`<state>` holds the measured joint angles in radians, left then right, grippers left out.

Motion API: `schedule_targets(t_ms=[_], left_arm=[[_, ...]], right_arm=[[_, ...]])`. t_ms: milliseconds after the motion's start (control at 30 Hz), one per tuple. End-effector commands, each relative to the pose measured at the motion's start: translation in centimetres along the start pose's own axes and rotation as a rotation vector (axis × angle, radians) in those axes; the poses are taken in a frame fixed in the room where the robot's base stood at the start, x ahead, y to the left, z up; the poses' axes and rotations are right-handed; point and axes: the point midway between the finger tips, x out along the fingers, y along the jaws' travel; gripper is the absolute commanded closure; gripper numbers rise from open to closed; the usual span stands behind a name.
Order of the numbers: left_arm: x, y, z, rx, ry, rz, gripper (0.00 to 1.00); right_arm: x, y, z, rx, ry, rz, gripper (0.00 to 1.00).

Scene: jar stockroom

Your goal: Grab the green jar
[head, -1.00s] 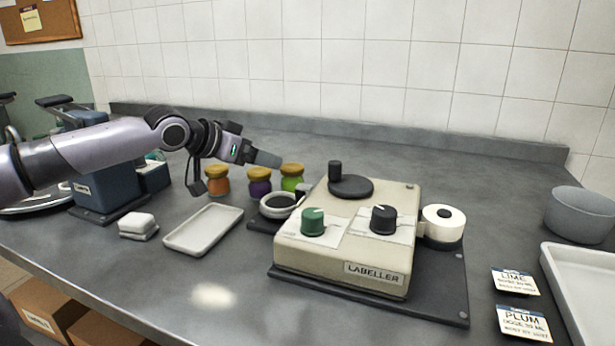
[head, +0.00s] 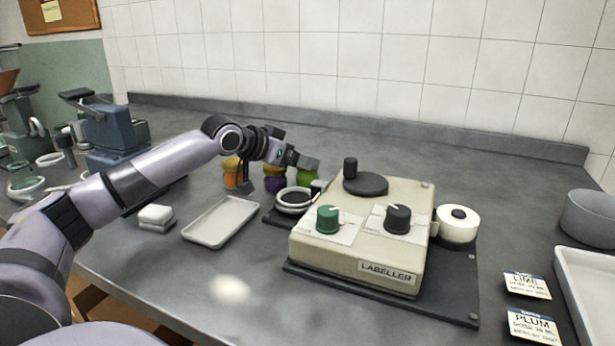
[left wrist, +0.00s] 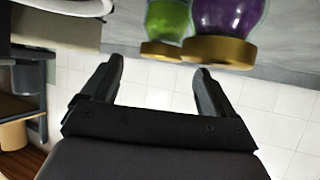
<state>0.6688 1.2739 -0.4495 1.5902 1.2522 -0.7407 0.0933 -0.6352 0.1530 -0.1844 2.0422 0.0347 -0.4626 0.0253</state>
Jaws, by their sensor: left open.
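The green jar (head: 308,179) stands at the back of the counter, at the right end of a row of three jars. Its upper part is hidden behind my left gripper in the head view. In the left wrist view the green jar (left wrist: 168,18) appears upside down with a gold lid, beyond the fingertips and roughly between them. My left gripper (head: 278,174) is open and empty, in front of the jars. Its two fingers (left wrist: 158,75) are apart from the jar in the left wrist view. My right gripper is not in view.
A purple jar (left wrist: 230,28) stands close beside the green one; an orange jar (head: 231,179) is further left. A white tray (head: 218,222) lies in front of the jars.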

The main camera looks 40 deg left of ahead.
Motion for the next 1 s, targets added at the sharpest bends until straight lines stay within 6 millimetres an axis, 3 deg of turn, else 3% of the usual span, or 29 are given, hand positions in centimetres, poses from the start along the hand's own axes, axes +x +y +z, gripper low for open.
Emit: schedule_targets(t_ms=[400,700,767,900,1000], left_arm=[[4.6,-0.1,0.4,-0.003,0.0,0.0,0.12],[5.0,-0.1,0.4,0.001,-0.001,0.0,0.12],[5.0,-0.1,0.4,0.0,-0.001,0.0,0.28],[5.0,-0.1,0.4,0.0,-0.001,0.0,0.74],[5.0,-0.1,0.4,0.0,-0.001,0.0,0.77]], right_arm=[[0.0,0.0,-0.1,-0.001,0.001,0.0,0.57],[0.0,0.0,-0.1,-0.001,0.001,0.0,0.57],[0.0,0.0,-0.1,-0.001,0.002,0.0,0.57],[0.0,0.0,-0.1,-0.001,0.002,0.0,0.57],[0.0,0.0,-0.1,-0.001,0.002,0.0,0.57]])
